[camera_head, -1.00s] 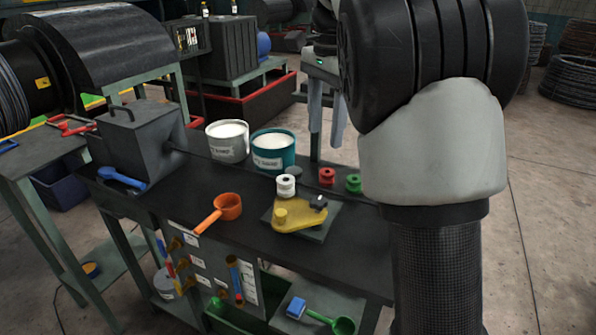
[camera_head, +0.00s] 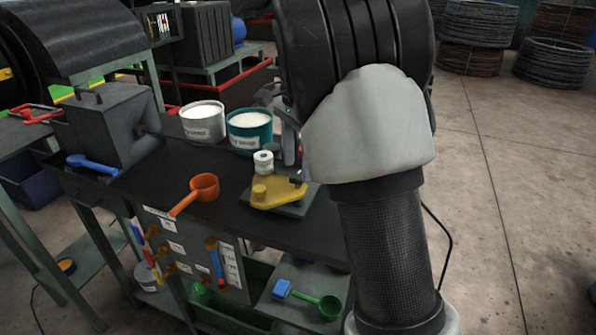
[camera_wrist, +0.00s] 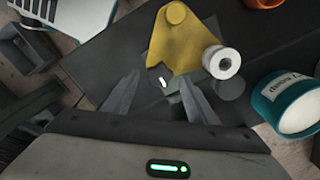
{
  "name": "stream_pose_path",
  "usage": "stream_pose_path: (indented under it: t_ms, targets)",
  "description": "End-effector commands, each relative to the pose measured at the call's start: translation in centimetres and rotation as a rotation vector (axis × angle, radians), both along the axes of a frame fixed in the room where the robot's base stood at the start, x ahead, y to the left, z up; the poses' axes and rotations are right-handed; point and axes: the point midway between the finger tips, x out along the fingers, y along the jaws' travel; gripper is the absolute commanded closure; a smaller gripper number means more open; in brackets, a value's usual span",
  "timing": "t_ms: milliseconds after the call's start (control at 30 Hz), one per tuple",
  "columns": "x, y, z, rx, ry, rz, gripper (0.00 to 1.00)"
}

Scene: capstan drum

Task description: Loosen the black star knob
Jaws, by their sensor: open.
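The black star knob (camera_head: 298,180) sits at the right corner of a yellow plate (camera_head: 275,197) on the bench. In the wrist view the dark knob (camera_wrist: 157,77) with a white mark shows at the near end of the yellow plate (camera_wrist: 180,42). My gripper (camera_wrist: 159,80) is open, with its fingertips to either side of the knob in that view. I cannot tell the height gap, and no contact shows. In the head view my arm hides most of the gripper.
A white spool (camera_head: 264,163) stands close beside the plate. An orange ladle (camera_head: 203,188) lies to the left. A teal bucket (camera_head: 250,133) and a white bucket (camera_head: 203,122) stand behind. A grey box (camera_head: 108,125) is on the bench's left.

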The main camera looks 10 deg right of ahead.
Motion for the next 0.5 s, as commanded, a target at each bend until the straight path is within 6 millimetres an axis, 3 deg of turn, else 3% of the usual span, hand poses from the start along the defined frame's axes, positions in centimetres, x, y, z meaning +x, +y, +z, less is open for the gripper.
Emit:
stream_pose_path:
  t_ms: [200,500]
  targets:
    - [0.0,0.0,-1.7,0.000,0.000,0.000,0.48]
    - [0.0,0.0,-1.9,0.000,-0.001,0.000,0.49]
